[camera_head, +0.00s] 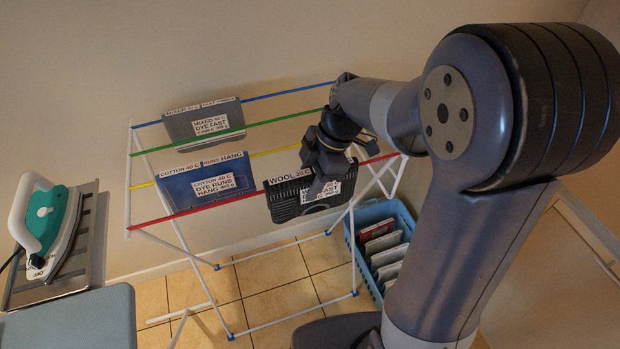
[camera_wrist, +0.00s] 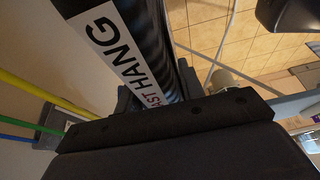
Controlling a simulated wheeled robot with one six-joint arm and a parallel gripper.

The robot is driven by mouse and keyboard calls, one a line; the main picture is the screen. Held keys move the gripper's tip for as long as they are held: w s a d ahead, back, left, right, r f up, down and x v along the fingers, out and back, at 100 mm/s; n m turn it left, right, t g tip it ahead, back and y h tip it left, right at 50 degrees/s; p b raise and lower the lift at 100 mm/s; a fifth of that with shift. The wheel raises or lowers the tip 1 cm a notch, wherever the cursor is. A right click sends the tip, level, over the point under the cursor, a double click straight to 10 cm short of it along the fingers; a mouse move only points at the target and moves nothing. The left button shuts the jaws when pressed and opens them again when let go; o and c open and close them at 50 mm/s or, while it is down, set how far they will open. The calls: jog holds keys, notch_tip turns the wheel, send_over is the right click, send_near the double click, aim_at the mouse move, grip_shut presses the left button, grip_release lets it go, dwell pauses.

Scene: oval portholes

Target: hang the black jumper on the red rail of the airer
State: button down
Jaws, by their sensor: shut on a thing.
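The black jumper (camera_head: 285,207) is a folded dark piece with white labels reading WOOL 30 C and FAST. It lies at the red rail (camera_head: 168,217) of the airer, at the rail's right half, and covers that stretch of it. Whether the rail bears its weight I cannot tell. My gripper (camera_head: 322,172) is shut on the jumper's upper right part and hides some of it. In the wrist view the jumper (camera_wrist: 151,28) runs up from between my jaws (camera_wrist: 160,108), with the words FAST HANG showing.
A blue garment (camera_head: 180,193) hangs on the yellow rail, left of the jumper. A grey garment (camera_head: 182,125) hangs on the blue rail behind. A blue basket (camera_head: 365,279) with several folded pieces stands on the floor at right. An iron (camera_head: 44,222) stands at far left.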

dwell(0.3)
jog(key=c, duration=0.8)
grip_release()
jog(key=shift+f, duration=0.1)
jog(key=shift+c, duration=0.2)
jog(key=v, duration=1.1)
jog(key=shift+f, duration=0.2)
jog(key=x, duration=0.9)
jog(key=shift+s+a+f, duration=0.1)
jog(key=shift+a+f, duration=0.1)
jog(key=shift+f, duration=0.15)
jog(key=shift+a+f+p, duration=0.15)
jog(key=shift+a+p, duration=0.05)
jog(key=shift+p, duration=0.1)
jog(key=shift+r+p, duration=0.9)
jog(key=shift+r, duration=0.15)
